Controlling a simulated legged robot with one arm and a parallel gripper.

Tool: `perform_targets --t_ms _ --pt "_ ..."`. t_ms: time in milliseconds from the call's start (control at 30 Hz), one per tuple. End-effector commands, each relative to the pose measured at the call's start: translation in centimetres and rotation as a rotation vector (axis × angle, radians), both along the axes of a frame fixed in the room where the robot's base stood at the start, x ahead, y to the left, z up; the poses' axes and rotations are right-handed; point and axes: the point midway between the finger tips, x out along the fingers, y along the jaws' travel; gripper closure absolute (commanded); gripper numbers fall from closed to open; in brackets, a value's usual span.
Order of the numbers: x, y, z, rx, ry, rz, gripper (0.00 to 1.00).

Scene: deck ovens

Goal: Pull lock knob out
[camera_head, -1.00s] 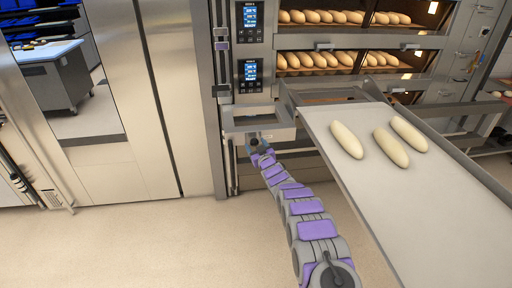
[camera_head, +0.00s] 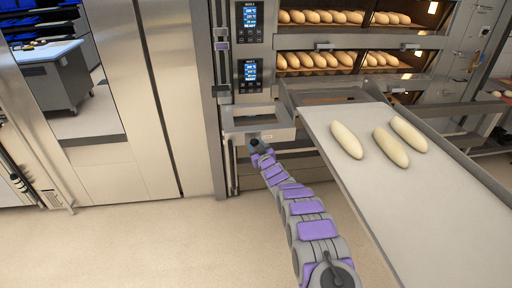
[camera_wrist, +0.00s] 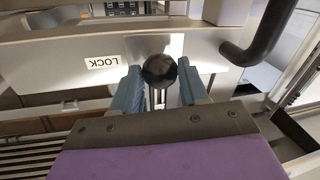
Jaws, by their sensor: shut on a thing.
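The lock knob (camera_wrist: 160,68) is a round black ball in the wrist view, in front of a pale metal panel (camera_wrist: 215,45). A white LOCK label (camera_wrist: 102,62), upside down in this view, is to its left. My gripper (camera_wrist: 159,82) has its two teal fingers on either side of the knob, shut on it. In the head view my gripper (camera_head: 255,146) is at the front of the metal box below the oven displays. The knob is too small there to tell apart from the gripper.
A loading board (camera_head: 400,220) with three pale loaves (camera_head: 391,147) slopes down to the right of my arm. A dark curved handle (camera_wrist: 262,38) is right of the knob in the wrist view. Oven decks with bread are behind. The floor (camera_head: 170,245) at left is clear.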

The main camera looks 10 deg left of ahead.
Motion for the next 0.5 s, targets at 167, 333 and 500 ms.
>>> perform_targets --t_ms 167,333,500 --pt "-0.7 0.1 0.0 0.000 0.003 0.005 1.00" --pt "-1.7 -0.2 0.1 -0.002 0.004 0.005 1.00" --pt "-2.6 -0.4 0.0 -0.001 0.000 0.004 1.00"
